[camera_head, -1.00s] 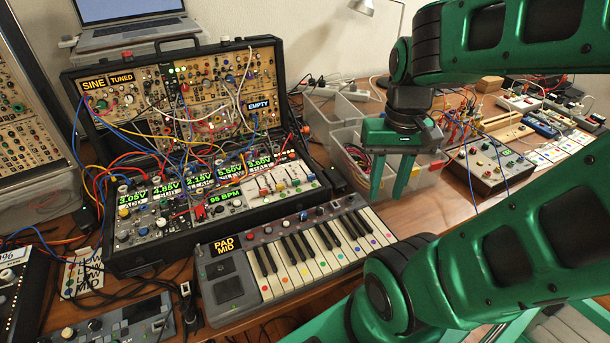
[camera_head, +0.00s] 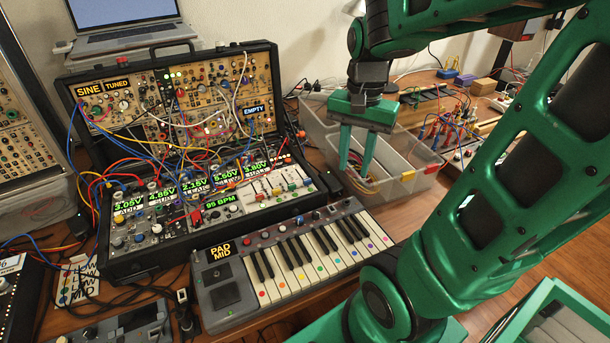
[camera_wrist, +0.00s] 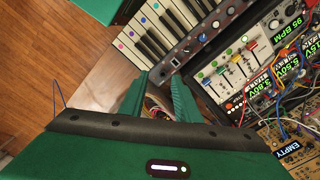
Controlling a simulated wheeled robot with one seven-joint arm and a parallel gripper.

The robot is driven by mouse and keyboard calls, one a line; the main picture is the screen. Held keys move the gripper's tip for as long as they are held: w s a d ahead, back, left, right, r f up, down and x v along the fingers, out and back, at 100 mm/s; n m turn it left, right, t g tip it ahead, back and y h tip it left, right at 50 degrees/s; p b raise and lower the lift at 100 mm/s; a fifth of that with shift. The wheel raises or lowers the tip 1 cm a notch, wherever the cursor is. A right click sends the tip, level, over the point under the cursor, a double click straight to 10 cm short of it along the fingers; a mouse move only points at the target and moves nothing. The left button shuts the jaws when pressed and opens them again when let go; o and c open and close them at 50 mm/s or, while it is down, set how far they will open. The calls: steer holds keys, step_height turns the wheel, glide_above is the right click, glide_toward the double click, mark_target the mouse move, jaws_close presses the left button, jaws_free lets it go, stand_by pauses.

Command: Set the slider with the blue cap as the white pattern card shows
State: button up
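The slider panel (camera_head: 283,181) is a pale strip at the right end of the synth case, with several coloured caps. A cap that looks blue (camera_wrist: 208,82) is at the panel's left end in the wrist view; its exact setting is too small to read. The white pattern card (camera_head: 77,285) lies at the far left with black marks and the words LOW, LOW and MID, partly crossed by cables. My gripper (camera_head: 354,174) is open and empty, fingers down, right of the slider panel and above the grey bin. Its fingers (camera_wrist: 158,82) also show apart in the wrist view.
The keyboard (camera_head: 290,262) lies in front of the case. A grey bin (camera_head: 400,176) with cables stands below my gripper. Many patch cables arch over the case left of the sliders. A laptop (camera_head: 125,22) is behind.

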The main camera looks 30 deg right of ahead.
mark_target(307, 180)
steer(key=w+a+f+m, duration=0.1)
steer(key=w+a+m, duration=0.2)
steer(key=w+m, duration=0.7)
steer(key=w+f+n, duration=0.1)
steer(key=f, duration=0.2)
steer(key=w+f, duration=0.1)
steer(key=f, duration=0.3)
steer(key=w+f+n, duration=0.1)
steer(key=f, duration=0.3)
steer(key=shift+w+a+n, duration=0.15)
steer(key=shift+n, duration=0.15)
